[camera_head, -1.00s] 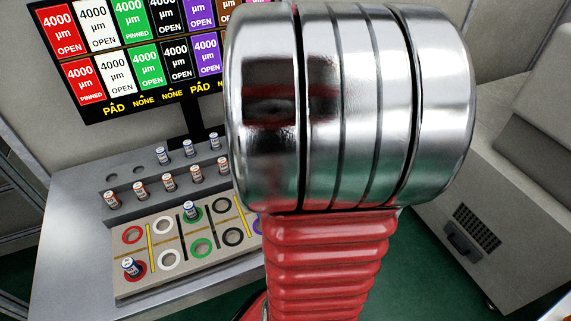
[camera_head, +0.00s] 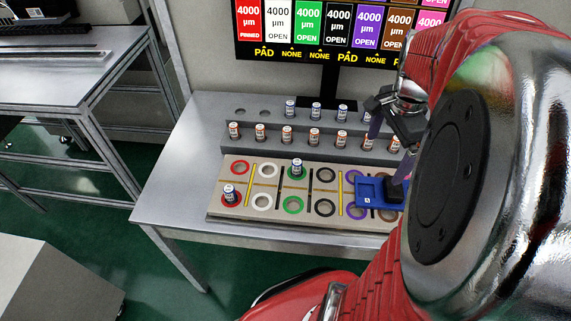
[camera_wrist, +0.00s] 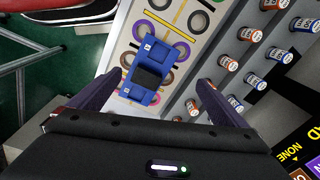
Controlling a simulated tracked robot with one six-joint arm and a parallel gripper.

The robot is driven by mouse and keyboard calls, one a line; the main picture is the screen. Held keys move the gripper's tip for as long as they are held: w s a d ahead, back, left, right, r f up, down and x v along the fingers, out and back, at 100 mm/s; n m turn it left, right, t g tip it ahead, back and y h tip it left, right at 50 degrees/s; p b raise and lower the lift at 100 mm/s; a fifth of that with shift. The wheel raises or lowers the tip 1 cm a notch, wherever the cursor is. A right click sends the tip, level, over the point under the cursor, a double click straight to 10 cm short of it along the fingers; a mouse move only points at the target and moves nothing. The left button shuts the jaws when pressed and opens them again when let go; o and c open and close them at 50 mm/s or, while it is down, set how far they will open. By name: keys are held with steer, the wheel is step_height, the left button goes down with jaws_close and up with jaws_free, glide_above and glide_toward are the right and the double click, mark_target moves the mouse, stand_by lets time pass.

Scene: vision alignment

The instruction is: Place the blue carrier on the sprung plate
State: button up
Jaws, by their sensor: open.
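The blue carrier (camera_head: 368,193) lies over the right part of the beige plate (camera_head: 235,213), covering parts of the purple and brown rings. It has a black raised block and a small white label. In the wrist view the carrier (camera_wrist: 138,88) lies beyond and between my fingers, which stand well apart. My gripper (camera_head: 388,150) is open and empty. In the head view one finger reaches down beside the black block; the exact gap is hard to judge. The wrist view also shows my gripper (camera_wrist: 158,80). Whether the carrier sits level on the plate I cannot tell.
A stepped grey rack (camera_head: 280,145) behind the plate holds several small cans. Two cans stand on the plate, on a red ring (camera_head: 229,193) and a green ring (camera_head: 297,167). A screen (camera_head: 330,25) rises behind. Another table (camera_head: 70,65) is at left. My arm hides the right side.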

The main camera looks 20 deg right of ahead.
steer(key=a+r+n+t, duration=0.2)
steer(key=a+r+n, duration=0.1)
steer(key=a+n, duration=0.7)
steer(key=a+r+n+t, duration=0.2)
steer(key=a+n, duration=0.8)
steer(key=a, duration=0.6)
steer(key=shift+s+r+t+y, duration=0.15)
steer(key=shift+r+t+y, duration=0.15)
steer(key=shift+r+t, duration=0.1)
